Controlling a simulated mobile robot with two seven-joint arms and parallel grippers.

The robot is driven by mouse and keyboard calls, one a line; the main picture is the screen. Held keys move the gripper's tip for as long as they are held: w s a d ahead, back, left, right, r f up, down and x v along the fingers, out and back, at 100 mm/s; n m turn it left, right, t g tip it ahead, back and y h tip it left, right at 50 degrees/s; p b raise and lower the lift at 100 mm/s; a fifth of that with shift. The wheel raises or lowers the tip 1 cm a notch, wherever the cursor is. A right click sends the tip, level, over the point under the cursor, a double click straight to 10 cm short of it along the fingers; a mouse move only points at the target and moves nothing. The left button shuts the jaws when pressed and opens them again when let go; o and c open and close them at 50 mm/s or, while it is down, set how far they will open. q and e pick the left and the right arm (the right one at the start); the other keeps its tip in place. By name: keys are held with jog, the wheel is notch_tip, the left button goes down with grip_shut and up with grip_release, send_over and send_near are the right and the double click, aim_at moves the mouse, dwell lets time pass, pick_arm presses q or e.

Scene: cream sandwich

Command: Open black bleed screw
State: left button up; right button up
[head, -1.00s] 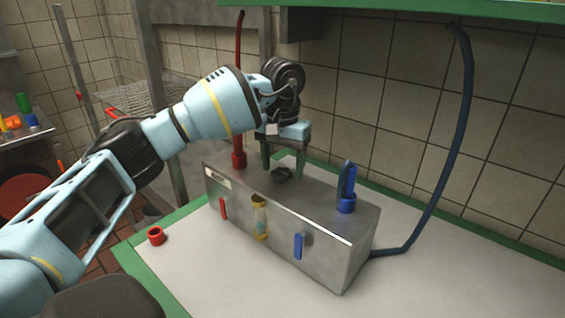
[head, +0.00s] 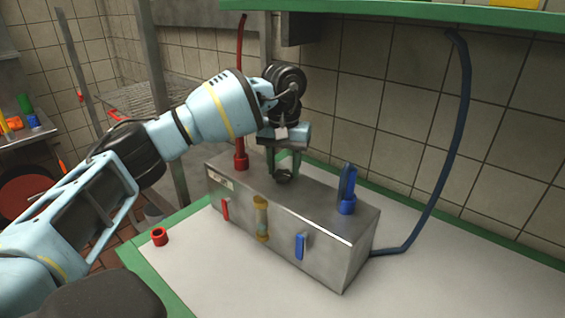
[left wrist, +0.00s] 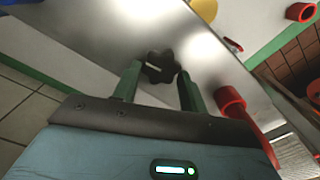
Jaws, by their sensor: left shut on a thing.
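The black bleed screw (head: 284,178) is a dark lobed knob on top of the grey metal box (head: 335,262). In the left wrist view the screw (left wrist: 160,66) shows its lobed rim and a pale mark on its face. My left gripper (head: 284,170) points down over the box, with its green fingers on either side of the screw. It is shut on the screw; the fingers (left wrist: 159,85) flank it in the left wrist view. The fingers partly hide the screw in the head view. My right gripper is not in view.
A red fitting (head: 240,161) with a red hose and a blue fitting (head: 347,204) stand on the box. Its front has a red lever (head: 225,210), an amber sight glass (head: 261,218) and a blue lever (head: 300,247). A red cap (head: 160,237) lies on the white tabletop (head: 210,275).

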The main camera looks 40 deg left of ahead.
pick_arm(q)
jog(key=n+p, duration=0.1)
jog(key=n, duration=0.1)
jog(key=shift+r+n, duration=0.2)
jog(key=shift+n, duration=0.2)
jog(key=n+p, duration=0.1)
jog(key=n, duration=0.2)
jog(key=shift+s+a+n, duration=0.1)
jog(key=shift+s+n, duration=0.05)
jog(key=shift+n, duration=0.15)
jog(key=n+p, duration=0.1)
jog(key=n, duration=0.1)
jog(key=shift+n, duration=0.4)
jog(key=n+p, duration=0.1)
jog(key=n, duration=0.3)
jog(key=shift+s+n+p, duration=0.1)
jog(key=shift+n+p, duration=0.2)
jog(key=shift+n, duration=0.1)
jog(key=shift+f+n, duration=0.15)
jog(key=shift+n, duration=0.75)
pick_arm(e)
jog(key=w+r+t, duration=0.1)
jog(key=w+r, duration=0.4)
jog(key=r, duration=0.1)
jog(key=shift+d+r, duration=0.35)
